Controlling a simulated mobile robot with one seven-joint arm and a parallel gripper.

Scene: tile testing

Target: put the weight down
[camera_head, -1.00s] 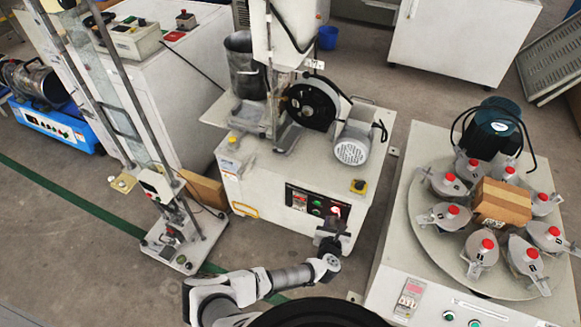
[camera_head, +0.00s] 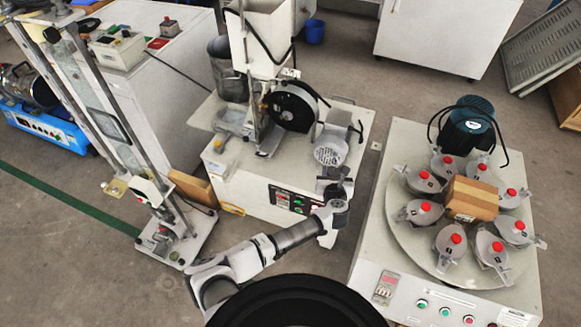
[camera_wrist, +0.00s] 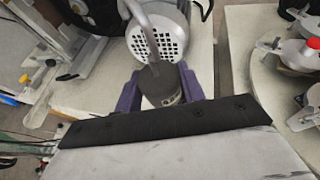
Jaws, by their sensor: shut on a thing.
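The weight (camera_wrist: 161,92) is a dark grey cylinder with a thin grey rod or hook rising from its top in the wrist view. My gripper (camera_wrist: 160,88) has its two purple fingers closed on either side of the weight.
To the right stands a round turntable (camera_head: 415,235) with several red-knobbed holders and a cardboard box (camera_head: 472,199).

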